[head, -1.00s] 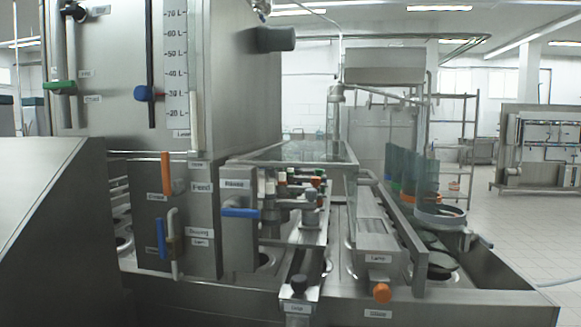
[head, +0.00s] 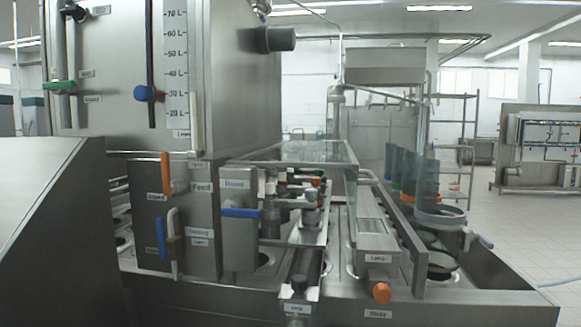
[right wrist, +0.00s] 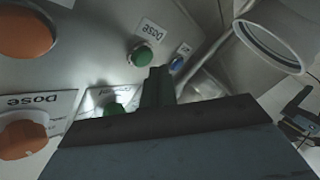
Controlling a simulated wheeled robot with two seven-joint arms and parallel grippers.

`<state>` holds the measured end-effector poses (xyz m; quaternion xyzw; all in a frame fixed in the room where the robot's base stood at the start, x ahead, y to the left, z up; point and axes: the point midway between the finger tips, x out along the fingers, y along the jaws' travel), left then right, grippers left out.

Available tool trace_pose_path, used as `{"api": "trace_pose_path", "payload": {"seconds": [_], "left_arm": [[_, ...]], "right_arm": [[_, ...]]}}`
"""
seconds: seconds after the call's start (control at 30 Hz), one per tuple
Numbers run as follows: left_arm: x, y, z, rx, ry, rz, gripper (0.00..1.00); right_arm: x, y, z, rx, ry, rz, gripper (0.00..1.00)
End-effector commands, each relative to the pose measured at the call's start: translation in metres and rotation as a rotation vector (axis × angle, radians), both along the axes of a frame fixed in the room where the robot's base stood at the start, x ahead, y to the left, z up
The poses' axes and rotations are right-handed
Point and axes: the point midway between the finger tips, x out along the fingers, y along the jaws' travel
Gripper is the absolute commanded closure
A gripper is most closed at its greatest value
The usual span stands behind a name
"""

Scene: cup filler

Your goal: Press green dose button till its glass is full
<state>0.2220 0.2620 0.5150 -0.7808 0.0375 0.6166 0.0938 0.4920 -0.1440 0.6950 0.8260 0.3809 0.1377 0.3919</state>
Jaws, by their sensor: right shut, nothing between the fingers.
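A green button (right wrist: 143,56) with a "Dose" label (right wrist: 152,33) beside it is on a grey panel in the right wrist view. A second green button (right wrist: 113,108) sits closer to me on the same panel, partly hidden by my gripper. My right gripper (right wrist: 158,84) is shut and empty, its narrow tip pointing at the panel near the two buttons. I cannot tell if it touches either. In the head view, tall tinted glasses (head: 405,172) stand in a row at the right of the machine; their fill level cannot be told. My left gripper is not in view.
Orange knobs (right wrist: 24,32) and a blue button (right wrist: 178,63) share the panel. A pale round open-ended cylinder (right wrist: 272,46) is at the upper right of the wrist view. The head view shows a steel filler with levers (head: 240,212) and a large tank (head: 240,100).

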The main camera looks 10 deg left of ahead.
Motion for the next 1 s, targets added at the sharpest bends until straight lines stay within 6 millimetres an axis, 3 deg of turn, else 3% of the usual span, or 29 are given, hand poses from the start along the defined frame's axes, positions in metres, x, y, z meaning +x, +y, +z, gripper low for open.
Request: {"api": "trace_pose_path", "payload": {"seconds": [1.0], "left_arm": [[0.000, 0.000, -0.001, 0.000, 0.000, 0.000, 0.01]], "right_arm": [[0.010, 0.000, 0.000, 0.000, 0.000, 0.000, 1.00]]}}
